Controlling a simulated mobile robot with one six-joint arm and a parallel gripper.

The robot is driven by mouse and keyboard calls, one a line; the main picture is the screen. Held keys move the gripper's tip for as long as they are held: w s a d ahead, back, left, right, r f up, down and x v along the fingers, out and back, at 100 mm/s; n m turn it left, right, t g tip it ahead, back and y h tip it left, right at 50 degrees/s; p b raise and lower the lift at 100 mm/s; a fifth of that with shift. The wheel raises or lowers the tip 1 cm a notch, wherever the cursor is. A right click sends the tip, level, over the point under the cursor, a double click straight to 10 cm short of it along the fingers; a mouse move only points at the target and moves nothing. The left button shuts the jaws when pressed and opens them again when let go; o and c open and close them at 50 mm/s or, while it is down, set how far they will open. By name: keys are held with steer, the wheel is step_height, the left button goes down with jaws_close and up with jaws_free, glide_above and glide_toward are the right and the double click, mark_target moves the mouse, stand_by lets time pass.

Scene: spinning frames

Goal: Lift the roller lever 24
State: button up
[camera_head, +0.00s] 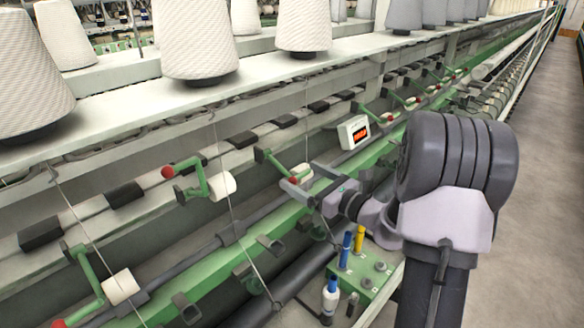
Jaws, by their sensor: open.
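Several green roller levers with red knobs and white rollers line the spinning frame; I cannot read a number on any of them. The lever nearest my gripper is a green roller lever (271,161), with its white roller (303,172) beside it and its red knob low between my fingers. My gripper (297,175) is open, its two grey fingers pointing left around the knob area. I cannot tell whether they touch it. Another roller lever (200,178) to the left has its red knob raised to the left. A third lever (88,275) is at the lower left.
Large white yarn cones (194,38) stand on the shelf above. A small box with a red display (354,132) sits just beyond my gripper. A green tray with coloured bobbins (365,268) is below my arm. The grey aisle floor (545,190) is clear at right.

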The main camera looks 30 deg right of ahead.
mark_target(293, 171)
steer(key=x, duration=0.4)
steer(key=shift+w, duration=0.1)
steer(key=shift+c, duration=0.2)
